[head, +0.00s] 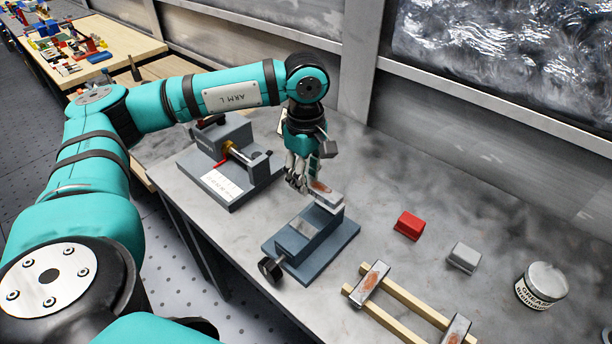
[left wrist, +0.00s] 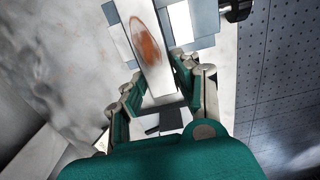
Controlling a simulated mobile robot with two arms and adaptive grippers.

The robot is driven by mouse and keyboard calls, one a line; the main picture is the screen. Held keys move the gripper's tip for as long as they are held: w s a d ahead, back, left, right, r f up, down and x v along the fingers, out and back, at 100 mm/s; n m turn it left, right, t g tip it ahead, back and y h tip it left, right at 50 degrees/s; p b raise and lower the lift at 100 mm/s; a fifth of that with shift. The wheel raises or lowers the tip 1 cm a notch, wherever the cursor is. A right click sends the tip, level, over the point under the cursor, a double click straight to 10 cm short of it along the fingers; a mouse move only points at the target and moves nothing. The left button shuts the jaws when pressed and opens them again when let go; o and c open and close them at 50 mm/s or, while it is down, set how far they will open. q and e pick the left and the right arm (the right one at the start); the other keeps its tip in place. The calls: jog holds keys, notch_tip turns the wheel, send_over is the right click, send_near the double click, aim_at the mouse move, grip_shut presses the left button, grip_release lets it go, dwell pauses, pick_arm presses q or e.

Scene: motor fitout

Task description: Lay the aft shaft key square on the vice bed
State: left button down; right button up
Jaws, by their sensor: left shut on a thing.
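My left gripper (head: 308,182) is shut on a grey metal shaft key with a rust-brown patch (head: 319,187), at the far end of the blue-grey vice (head: 318,222). In the left wrist view the key (left wrist: 147,45) runs lengthwise out from between the fingers (left wrist: 158,92), slightly slanted to the vice's edges. The pale vice bed (left wrist: 181,22) shows beside and beneath it there. I cannot tell whether the key touches the bed. The vice's dark handle (head: 271,268) is at its near left end. My right gripper is not in view.
A second grey fixture (head: 228,178) with a red lever stands left of the vice. Two rust-marked metal bars (head: 373,279) lie across wooden rails (head: 408,302). A red block (head: 409,226), a grey block (head: 464,257) and a grease tin (head: 541,286) are to the right.

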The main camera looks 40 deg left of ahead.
pick_arm(q)
jog(key=shift+f+b, duration=2.4)
jog(key=shift+f, duration=0.5)
jog(key=shift+b, duration=0.55)
jog(key=shift+f+b, duration=0.8)
jog(key=shift+f, duration=0.05)
dwell(0.5)
jog(key=c, duration=0.9)
grip_release()
jog(key=shift+s, duration=0.1)
